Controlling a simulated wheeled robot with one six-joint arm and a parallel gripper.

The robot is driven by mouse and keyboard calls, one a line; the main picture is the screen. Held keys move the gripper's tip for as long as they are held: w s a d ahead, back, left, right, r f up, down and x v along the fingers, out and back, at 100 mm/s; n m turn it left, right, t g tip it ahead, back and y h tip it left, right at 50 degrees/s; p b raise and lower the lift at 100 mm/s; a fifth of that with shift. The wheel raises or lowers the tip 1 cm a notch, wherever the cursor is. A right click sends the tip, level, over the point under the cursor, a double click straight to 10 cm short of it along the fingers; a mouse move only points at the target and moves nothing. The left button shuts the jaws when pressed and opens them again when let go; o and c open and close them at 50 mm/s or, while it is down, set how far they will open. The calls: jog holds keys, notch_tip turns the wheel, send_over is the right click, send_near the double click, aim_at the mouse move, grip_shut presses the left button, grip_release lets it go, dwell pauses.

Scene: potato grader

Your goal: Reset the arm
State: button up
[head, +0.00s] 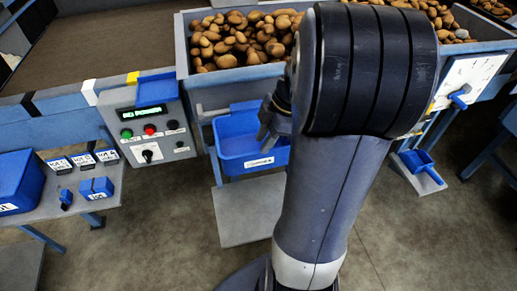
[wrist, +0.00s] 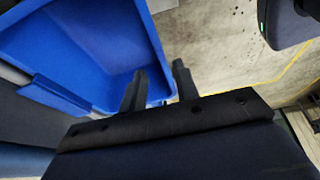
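My arm stands in the middle of the head view, its large dark joint hiding part of the potato bin. My gripper (head: 268,122) shows at the left of the arm, above the blue tub (head: 228,148). In the wrist view, the two fingers of my gripper (wrist: 158,88) are apart with nothing between them. The blue tub (wrist: 85,45) lies beyond the fingers to the left in that view, and its visible inside is empty.
A bin (head: 200,80) heaped with potatoes (head: 240,38) stands behind the tub. A control box (head: 152,130) with buttons and a side table (head: 85,195) are at left. A blue scoop-like thing (head: 417,162) is at right. Open floor (head: 400,240) lies in front.

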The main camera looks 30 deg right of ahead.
aim_at(253, 153)
jog(key=v, duration=0.5)
jog(key=x, duration=1.1)
jog(key=shift+a, duration=0.1)
jog(key=shift+r+p, duration=0.8)
jog(key=shift+r, duration=0.05)
jog(key=shift+r+p, duration=0.7)
jog(key=shift+p, duration=0.15)
